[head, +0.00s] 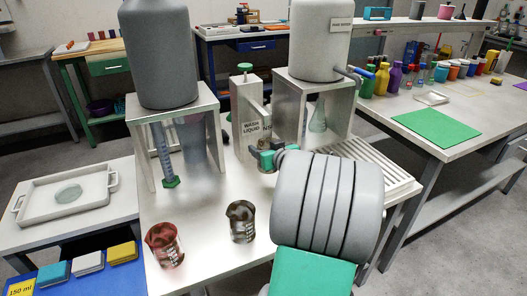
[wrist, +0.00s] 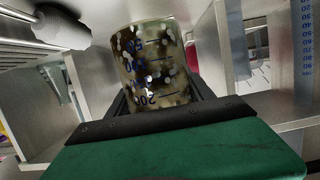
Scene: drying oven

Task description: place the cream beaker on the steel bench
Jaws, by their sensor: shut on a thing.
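A cream beaker (wrist: 150,55) with brown mottling and dark volume marks sits between the fingers of my gripper (wrist: 158,100) in the wrist view. The jaws are shut on it. In the head view my gripper (head: 264,158) shows only partly, past my grey wrist, near the wash liquid container; the held beaker is not clearly visible there. The steel bench (head: 205,275) lies below and to the left. A red beaker (head: 165,246) and a dark mottled beaker (head: 241,222) stand upright on it, apart from my gripper.
Two large tanks stand on steel stands, the left tank (head: 158,50) and the right tank (head: 320,40). A blue graduated cylinder (head: 161,155) stands under the left one. A slatted rack (head: 375,165) is at right. A white tray (head: 65,193) is at left. Bench is clear around the two beakers.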

